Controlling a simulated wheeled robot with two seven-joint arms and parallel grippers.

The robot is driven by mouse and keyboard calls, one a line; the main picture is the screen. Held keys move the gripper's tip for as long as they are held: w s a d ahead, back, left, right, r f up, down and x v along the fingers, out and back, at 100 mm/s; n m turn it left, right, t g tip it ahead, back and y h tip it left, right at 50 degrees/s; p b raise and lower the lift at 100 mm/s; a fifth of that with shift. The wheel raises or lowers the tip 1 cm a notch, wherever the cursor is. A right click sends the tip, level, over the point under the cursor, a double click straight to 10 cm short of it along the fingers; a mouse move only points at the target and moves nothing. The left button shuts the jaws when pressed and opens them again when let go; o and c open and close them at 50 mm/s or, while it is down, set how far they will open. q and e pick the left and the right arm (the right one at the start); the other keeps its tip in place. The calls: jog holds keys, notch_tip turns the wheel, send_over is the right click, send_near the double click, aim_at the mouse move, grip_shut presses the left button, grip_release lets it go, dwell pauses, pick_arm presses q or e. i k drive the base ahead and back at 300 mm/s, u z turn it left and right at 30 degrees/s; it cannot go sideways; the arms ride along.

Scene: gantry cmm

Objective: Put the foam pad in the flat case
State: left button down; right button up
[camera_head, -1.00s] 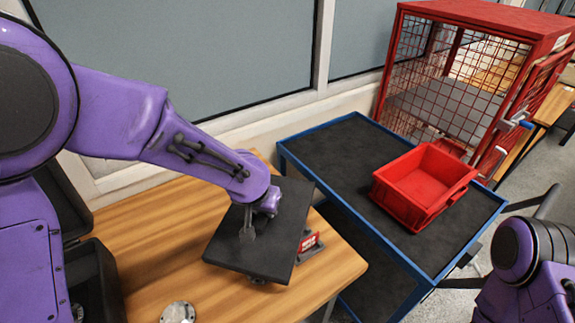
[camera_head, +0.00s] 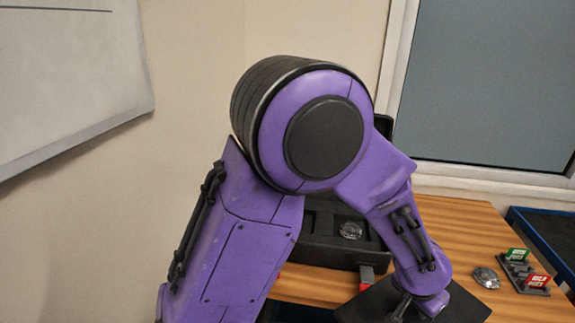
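The foam pad (camera_head: 455,308) is a flat dark slab at the bottom of the head view, partly cut off by the frame edge. My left gripper (camera_head: 398,308) is at the pad's upper face and appears shut on it; the fingertips are hard to see. The flat case (camera_head: 320,250) is black and stands open on the wooden table, behind my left arm. The arm hides much of its inside and lid. The pad is in front of and to the right of the case, apart from it. My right gripper is out of view.
A round metal disc (camera_head: 350,230) shows in the case. Another metal disc (camera_head: 486,277) lies on the wooden table (camera_head: 455,222). A small rack with green and red labels (camera_head: 522,268) stands at right. A blue-edged cart (camera_head: 545,235) adjoins the table's right side.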

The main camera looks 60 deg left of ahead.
aim_at(325, 224)
jog(key=z, duration=0.05)
jog(key=k, duration=0.2)
jog(key=z, duration=2.15)
jog(key=i, duration=0.85)
jog(key=u, duration=3.75)
jog(key=i, duration=1.5)
